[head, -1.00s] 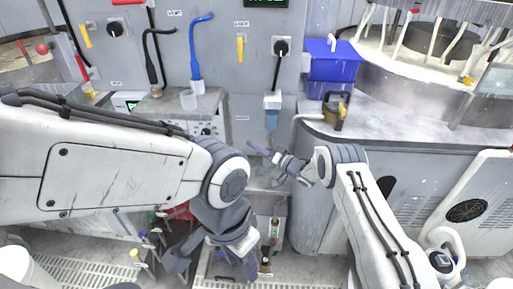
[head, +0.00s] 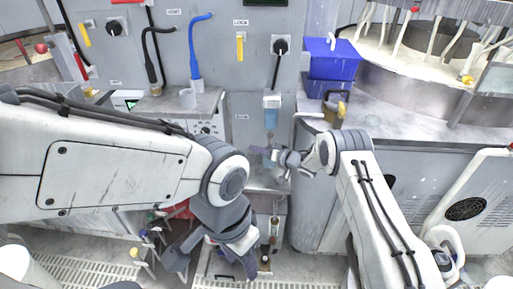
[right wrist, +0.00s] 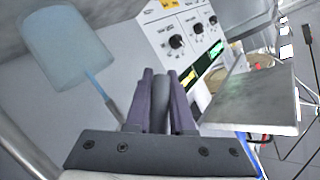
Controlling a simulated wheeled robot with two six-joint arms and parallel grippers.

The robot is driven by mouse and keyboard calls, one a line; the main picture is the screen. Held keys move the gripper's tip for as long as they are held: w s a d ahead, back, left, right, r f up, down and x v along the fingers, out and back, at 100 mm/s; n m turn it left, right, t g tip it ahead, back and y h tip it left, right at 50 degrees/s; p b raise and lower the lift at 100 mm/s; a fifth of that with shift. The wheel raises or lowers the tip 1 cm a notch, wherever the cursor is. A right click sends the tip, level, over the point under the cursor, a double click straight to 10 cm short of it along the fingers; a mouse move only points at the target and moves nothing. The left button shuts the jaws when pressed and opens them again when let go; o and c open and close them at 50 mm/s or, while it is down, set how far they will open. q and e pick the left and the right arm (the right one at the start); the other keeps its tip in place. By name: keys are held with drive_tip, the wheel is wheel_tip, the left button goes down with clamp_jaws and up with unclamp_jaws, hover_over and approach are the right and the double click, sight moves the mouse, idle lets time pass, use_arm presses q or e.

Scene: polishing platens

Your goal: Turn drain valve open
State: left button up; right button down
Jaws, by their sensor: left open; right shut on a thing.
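A filter unit (head: 272,101) with a translucent blue bowl (head: 271,118) hangs on the grey wall, and a thin stem runs down from it. The bowl shows large at upper left in the right wrist view (right wrist: 65,45), its stem reaching down beside my fingers. My right gripper (head: 262,152) is just below the bowl. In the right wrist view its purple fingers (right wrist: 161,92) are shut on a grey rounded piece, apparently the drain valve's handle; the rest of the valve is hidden. My left gripper (head: 213,264) is open and empty, low in front of the cabinets.
A blue bin (head: 333,60) and a dark jug (head: 335,106) are on the right. A steel edge shows in the wrist view (right wrist: 255,100).

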drive_tip(key=shift+d+f+n+g+h+p, duration=0.25)
drive_tip(key=shift+d+f+n+h+p, duration=0.1)
drive_tip(key=shift+h, duration=0.35)
drive_tip(key=shift+d+f+n+g+h+p, duration=0.25)
drive_tip(key=shift+n+h, duration=0.1)
drive_tip(key=shift+h, duration=0.35)
drive_tip(key=c, duration=0.8)
unclamp_jaws()
drive_tip(key=b+v, duration=0.1)
drive_tip(key=v, duration=0.9)
drive_tip(key=shift+s+d+r, duration=0.1)
drive_tip(key=shift+r, duration=0.05)
